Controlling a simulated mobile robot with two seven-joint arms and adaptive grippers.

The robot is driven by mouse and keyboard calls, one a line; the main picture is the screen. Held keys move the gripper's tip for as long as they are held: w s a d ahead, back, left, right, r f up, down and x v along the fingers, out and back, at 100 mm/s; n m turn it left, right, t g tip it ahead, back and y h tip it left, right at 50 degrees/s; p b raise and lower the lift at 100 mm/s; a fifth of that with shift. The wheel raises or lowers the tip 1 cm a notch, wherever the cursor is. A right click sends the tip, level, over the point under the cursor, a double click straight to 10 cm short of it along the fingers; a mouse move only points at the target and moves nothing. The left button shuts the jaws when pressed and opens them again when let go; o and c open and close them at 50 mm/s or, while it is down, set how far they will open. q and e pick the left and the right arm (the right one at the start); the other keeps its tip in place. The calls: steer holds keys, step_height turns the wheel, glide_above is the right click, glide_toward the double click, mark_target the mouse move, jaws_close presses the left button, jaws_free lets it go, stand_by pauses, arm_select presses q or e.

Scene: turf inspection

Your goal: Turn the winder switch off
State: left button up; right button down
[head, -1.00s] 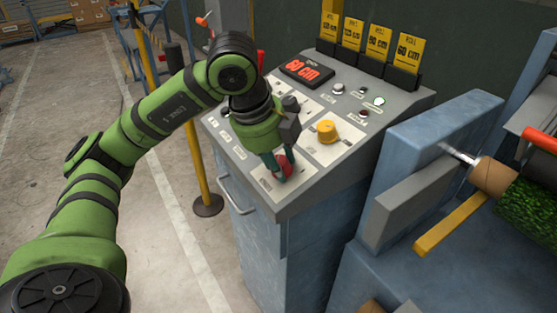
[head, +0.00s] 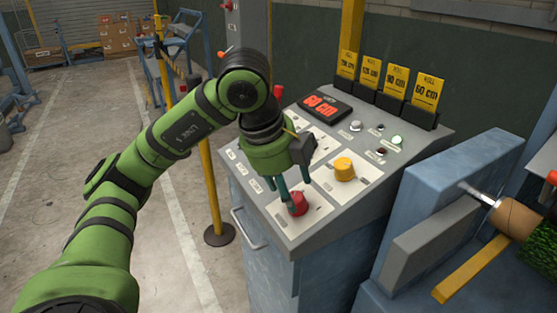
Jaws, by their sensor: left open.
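A yellow knob (head: 344,169) stands to the right. Part of the panel behind the gripper is hidden. My right gripper is not in view.
Several yellow roll cards (head: 396,78) stand at the panel's back. A blue machine with a cardboard roll core (head: 513,219) stands at the right. A yellow post (head: 211,185) is left of the console. The floor at left is clear.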

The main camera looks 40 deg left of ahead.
arm_select(q)
steer(key=v, duration=0.9)
steer(key=shift+f, duration=0.15)
stand_by(0.4)
